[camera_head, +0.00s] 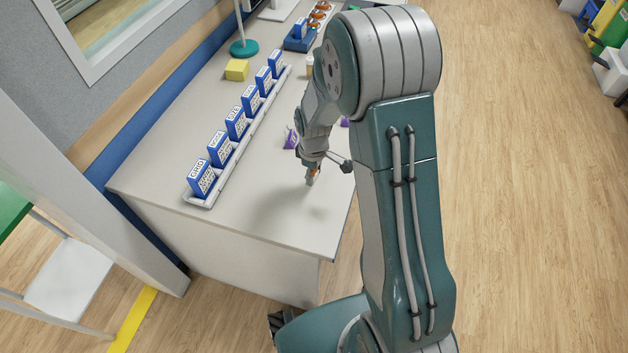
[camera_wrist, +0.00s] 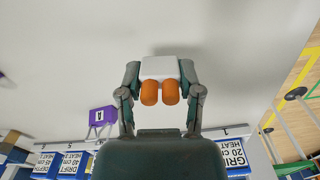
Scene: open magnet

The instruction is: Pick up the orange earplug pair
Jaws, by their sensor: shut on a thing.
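The orange earplug pair (camera_wrist: 160,93) shows in the wrist view as two orange plugs side by side on a white block (camera_wrist: 160,67). My gripper (camera_wrist: 160,75) is shut on it, with one finger against each side of the white block. In the head view my gripper (camera_head: 311,174) is over the near right part of the table (camera_head: 255,205), with a bit of orange at its tip.
Several blue-and-white labelled boxes (camera_head: 203,178) stand in a white rack (camera_head: 214,187) left of my gripper. A purple item (camera_head: 291,137) is just behind it. A yellow block (camera_head: 236,69) and a teal round base (camera_head: 244,48) are farther back. The near tabletop is clear.

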